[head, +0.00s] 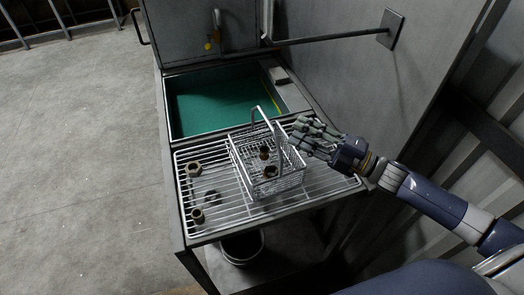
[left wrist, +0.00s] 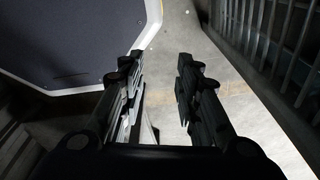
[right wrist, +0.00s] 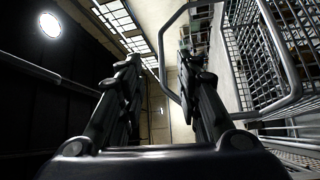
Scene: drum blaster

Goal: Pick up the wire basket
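The wire basket (head: 284,181) stands upright on the white wire rack, with brown metal fittings (head: 270,171) inside it. Its handle loop (head: 256,123) rises above it. My right gripper (head: 302,134) is just right of the handle in the head view. In the right wrist view, my right gripper (right wrist: 165,75) is open, its fingers apart. The basket (right wrist: 258,62) fills the right side there, and part of the handle (right wrist: 164,62) shows between the fingers, partly hidden by one; I cannot tell whether they touch. My left gripper (left wrist: 157,75) is open and empty, away from the basket.
The wire rack (head: 222,211) also holds loose nuts or fittings (head: 194,169) left of the basket. Behind it is a green-bottomed basin (head: 215,105). A metal wall (head: 345,75) with a jutting bar (head: 330,37) stands behind right. A bucket (head: 242,247) sits below. Floor at left is clear.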

